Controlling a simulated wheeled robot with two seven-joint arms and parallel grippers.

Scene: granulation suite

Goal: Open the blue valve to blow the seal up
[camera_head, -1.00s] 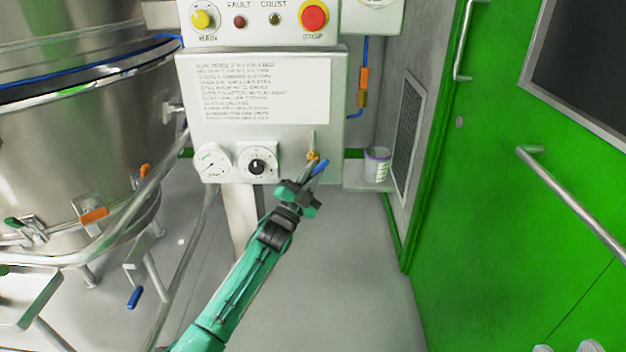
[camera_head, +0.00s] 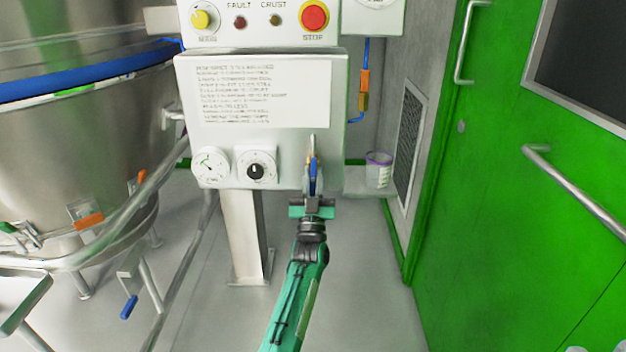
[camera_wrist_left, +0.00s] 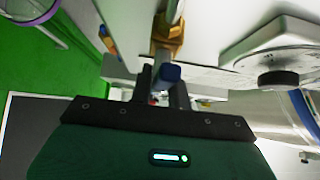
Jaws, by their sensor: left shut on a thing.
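My left gripper (camera_head: 312,191) is shut on the handle. In the left wrist view, the handle's blue end (camera_wrist_left: 168,73) sits between the dark fingers (camera_wrist_left: 162,92), with the brass valve body (camera_wrist_left: 168,35) beyond. The seal (camera_head: 80,78) shows as a thick blue band around the steel vessel (camera_head: 75,130) at left. My right gripper is not in view.
A white gauge (camera_head: 210,167) and a black-knobbed dial (camera_head: 256,169) are left of the valve. A red stop button (camera_head: 314,15) is above.

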